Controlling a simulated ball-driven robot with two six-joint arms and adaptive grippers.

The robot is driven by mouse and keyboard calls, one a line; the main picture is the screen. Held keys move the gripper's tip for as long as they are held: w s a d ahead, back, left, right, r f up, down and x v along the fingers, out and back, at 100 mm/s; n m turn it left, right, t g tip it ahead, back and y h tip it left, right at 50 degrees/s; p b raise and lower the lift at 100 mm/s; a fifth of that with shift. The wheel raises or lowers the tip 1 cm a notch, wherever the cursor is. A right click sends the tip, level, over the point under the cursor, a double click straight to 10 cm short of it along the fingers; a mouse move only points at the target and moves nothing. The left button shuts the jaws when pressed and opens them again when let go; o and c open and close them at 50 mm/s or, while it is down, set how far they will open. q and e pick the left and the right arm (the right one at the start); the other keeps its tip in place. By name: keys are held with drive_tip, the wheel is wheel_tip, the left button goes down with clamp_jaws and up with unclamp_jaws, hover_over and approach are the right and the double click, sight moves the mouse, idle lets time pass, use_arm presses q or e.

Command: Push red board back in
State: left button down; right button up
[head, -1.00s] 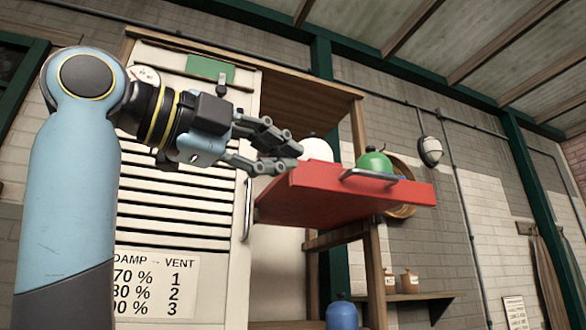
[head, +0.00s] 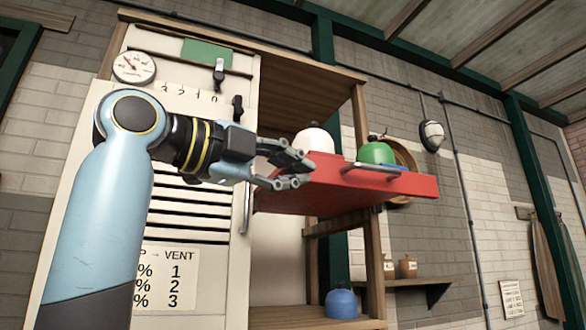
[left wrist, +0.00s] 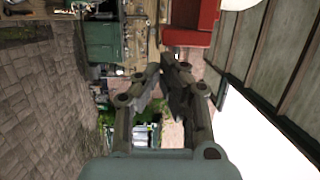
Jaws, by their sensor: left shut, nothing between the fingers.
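The red board (head: 335,185) juts out of the wooden shelf frame, with a metal handle (head: 372,168) on its front edge. A white round jug (head: 313,138) and a green one (head: 376,152) stand on it. My left gripper (head: 303,170) is shut and empty at the board's left end, overlapping it in the head view; I cannot tell whether it touches. In the left wrist view my left fingers (left wrist: 168,78) are close together, and a red surface, likely the board (left wrist: 190,25), lies beyond them. My right gripper is not in view.
A white slatted cabinet door (head: 185,205) with a gauge (head: 134,67) and a vent chart (head: 170,278) stands behind my left arm. A blue jug (head: 341,303) sits on the lower shelf. Small pots (head: 408,267) stand on a wall shelf (head: 415,283). The space right of the board looks clear.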

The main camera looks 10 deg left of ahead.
use_arm(q)
drive_tip(key=w+a, duration=0.8)
drive_tip(key=w, duration=0.3)
drive_tip(key=shift+b, duration=0.45)
